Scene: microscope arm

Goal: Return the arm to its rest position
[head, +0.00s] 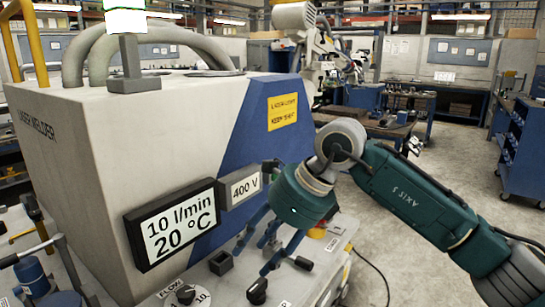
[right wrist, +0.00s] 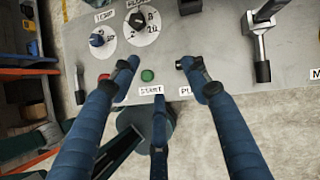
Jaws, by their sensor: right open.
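A pale jointed arm (head: 312,40) with a rounded head stands up behind the laser welder's upper right edge in the head view. Its base is hidden, and I cannot tell whether it is the arm that the task names. My right gripper (head: 258,258) is open and empty, its blue fingers pointing down over the welder's control panel. In the right wrist view, my right gripper (right wrist: 158,70) has its fingertips apart on either side of a green button (right wrist: 147,76). The pale arm does not show there. My left gripper is not in view.
The laser welder housing (head: 165,145) fills the left of the head view, with a display reading 10 l/min and 20 °C (head: 172,225). A metal lever (right wrist: 263,38) stands on the panel (right wrist: 218,55) beside several knobs. Open floor (head: 370,230) lies to the right.

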